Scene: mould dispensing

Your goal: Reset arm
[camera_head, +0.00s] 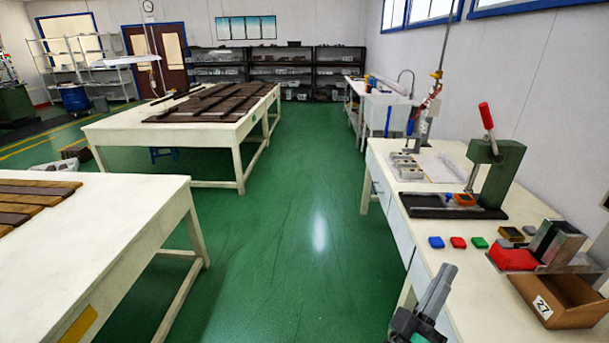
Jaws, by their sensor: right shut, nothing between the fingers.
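My right gripper (445,270) shows at the bottom, right of centre, grey and pointing up and away. It is shut and empty. In the picture it overlaps the near left edge of the white workbench (468,290); I cannot tell its height over the bench. My left gripper is not in view.
Left is another white table (110,250). Green floor (290,220) lies open between.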

